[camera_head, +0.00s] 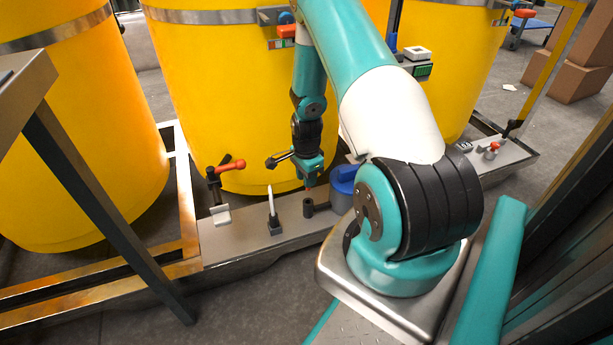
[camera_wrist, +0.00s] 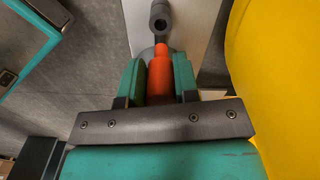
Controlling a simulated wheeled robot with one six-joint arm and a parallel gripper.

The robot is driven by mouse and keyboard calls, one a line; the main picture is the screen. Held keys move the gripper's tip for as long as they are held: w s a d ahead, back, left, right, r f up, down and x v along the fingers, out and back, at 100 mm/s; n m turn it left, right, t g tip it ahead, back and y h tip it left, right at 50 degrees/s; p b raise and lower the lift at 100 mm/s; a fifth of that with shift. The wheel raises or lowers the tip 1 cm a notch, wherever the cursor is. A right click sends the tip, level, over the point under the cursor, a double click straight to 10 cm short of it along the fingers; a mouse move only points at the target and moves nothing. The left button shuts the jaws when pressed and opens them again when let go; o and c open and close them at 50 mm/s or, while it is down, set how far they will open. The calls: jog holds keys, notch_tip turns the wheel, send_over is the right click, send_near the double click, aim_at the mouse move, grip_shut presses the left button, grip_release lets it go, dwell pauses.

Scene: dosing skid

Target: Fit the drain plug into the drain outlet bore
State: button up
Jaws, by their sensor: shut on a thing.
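The drain plug is an orange rod (camera_wrist: 159,78) between the two teal fingers of my gripper (camera_wrist: 159,85), which is shut on it. Its free end points away from the fingers. The drain outlet is a dark grey upright cylinder (camera_wrist: 158,12) with a round bore, just beyond the plug's end in the wrist view. In the head view my gripper (camera_head: 309,178) points down above the drain outlet (camera_head: 308,209). A little of the orange plug (camera_head: 308,188) shows between them. The plug seems to be outside the bore; the exact gap is hard to tell.
A grey skid rail (camera_head: 240,240) carries a red-handled valve (camera_head: 226,168), a white pointed post (camera_head: 270,203) and a blue-topped cylinder (camera_head: 343,180) close to my gripper. Large yellow tanks (camera_head: 215,80) stand just behind. Grey floor lies at the front left.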

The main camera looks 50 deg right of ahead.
jog(key=shift+f, duration=0.15)
jog(key=shift+f+b, duration=0.3)
jog(key=shift+f, duration=0.05)
jog(key=shift+f+b, duration=2.35)
jog(key=shift+f, duration=1.6)
jog(key=o, duration=1)
notch_tip(320, 180, up, 12)
jog(key=p, duration=0.5)
jog(key=shift+p, duration=0.35)
jog(key=shift+r, duration=0.1)
